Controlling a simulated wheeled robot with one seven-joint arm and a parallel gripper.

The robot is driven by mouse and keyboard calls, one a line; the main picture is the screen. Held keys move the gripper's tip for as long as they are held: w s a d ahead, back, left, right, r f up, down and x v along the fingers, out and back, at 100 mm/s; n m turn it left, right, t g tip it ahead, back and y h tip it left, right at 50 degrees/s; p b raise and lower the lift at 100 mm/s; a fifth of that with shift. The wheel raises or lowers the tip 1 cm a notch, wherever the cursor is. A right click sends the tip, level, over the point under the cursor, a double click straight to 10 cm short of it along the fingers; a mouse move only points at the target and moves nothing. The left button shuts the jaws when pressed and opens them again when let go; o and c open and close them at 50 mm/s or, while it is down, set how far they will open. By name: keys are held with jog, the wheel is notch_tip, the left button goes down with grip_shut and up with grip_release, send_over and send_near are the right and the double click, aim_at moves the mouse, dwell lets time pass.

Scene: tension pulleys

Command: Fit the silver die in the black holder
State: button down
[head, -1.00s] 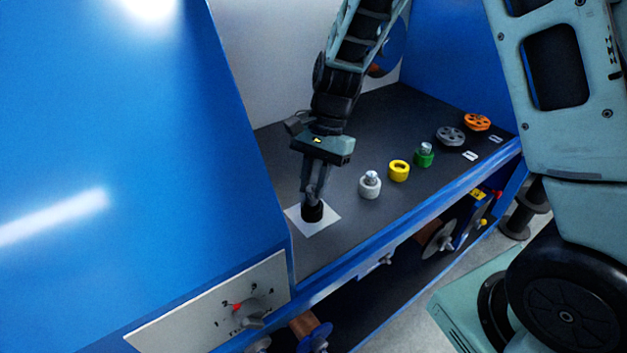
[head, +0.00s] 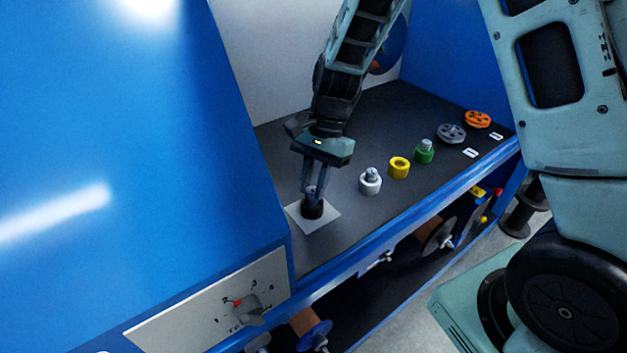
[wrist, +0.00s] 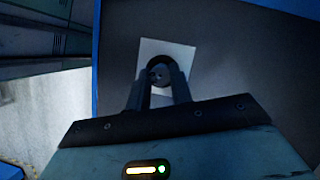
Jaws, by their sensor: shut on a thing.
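The black holder (head: 313,210) stands upright on a white square on the dark bench top. It also shows as a dark round shape in the wrist view (wrist: 159,60). My gripper (head: 315,190) points down, right over the holder, with its fingertips at the holder's top. It is shut on the silver die (wrist: 160,74), a small grey piece between the fingertips in the wrist view. The die is at the holder's mouth; the fingers and shadow hide how deep it sits.
A white holder with a silver piece (head: 370,181), a yellow ring-shaped holder (head: 399,168) and a green holder with a silver piece (head: 424,152) stand to the right. Grey (head: 451,134) and orange (head: 478,119) pulleys lie beyond. A blue cabinet wall (head: 130,130) is close on the left.

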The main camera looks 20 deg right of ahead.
jog(key=shift+f, duration=0.55)
jog(key=c, duration=1.2)
grip_release()
jog(key=shift+o, duration=0.2)
jog(key=v, duration=1.7)
jog(key=shift+b, duration=0.4)
jog(key=shift+w+d+r, duration=0.1)
jog(key=shift+d, duration=0.05)
